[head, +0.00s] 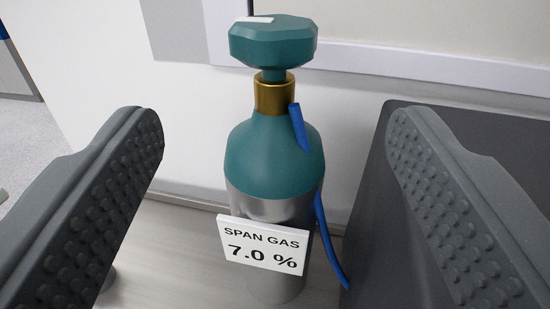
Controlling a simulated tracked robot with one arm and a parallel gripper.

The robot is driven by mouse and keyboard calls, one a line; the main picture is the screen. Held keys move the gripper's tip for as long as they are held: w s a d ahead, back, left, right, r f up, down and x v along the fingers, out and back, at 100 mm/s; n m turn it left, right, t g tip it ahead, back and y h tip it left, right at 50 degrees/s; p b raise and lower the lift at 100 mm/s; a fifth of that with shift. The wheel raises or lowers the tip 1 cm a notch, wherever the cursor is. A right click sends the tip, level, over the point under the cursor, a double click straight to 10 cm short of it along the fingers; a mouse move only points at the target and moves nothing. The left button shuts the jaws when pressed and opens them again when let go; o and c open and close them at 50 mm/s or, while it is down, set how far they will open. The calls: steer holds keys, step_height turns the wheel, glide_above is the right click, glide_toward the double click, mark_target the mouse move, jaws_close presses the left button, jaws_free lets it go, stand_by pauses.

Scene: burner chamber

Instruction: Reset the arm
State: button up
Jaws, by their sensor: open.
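My gripper (275,135) is open, with one dark grey studded finger at the left and one at the right of the head view. Between the fingers, farther away, a gas bottle (272,160) stands upright. It has a teal shoulder, a silver body, a brass neck (274,94) and a teal knob (273,45) on top. A white label (263,245) on its front reads "SPAN GAS 7.0 %". The fingers appear apart from the bottle and hold nothing. The rest of my arm is not in view.
A blue hose (328,240) runs down the bottle's right side. A dark grey box (375,200) stands close at the right, partly behind my right finger. A white wall (180,120) is behind the bottle. Open floor shows at the far left.

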steer(key=shift+r, duration=0.1)
stand_by(0.3)
steer(key=s+r+g+p, duration=0.2)
steer(key=s+r+p, duration=0.4)
steer(key=s+r, duration=1.8)
step_height(320, 180, up, 2)
steer(key=shift+s+d+r+g+h, duration=0.1)
steer(key=shift+s+d+g+h, duration=0.05)
steer(key=shift+g+h, duration=0.15)
steer(key=shift+d, duration=0.1)
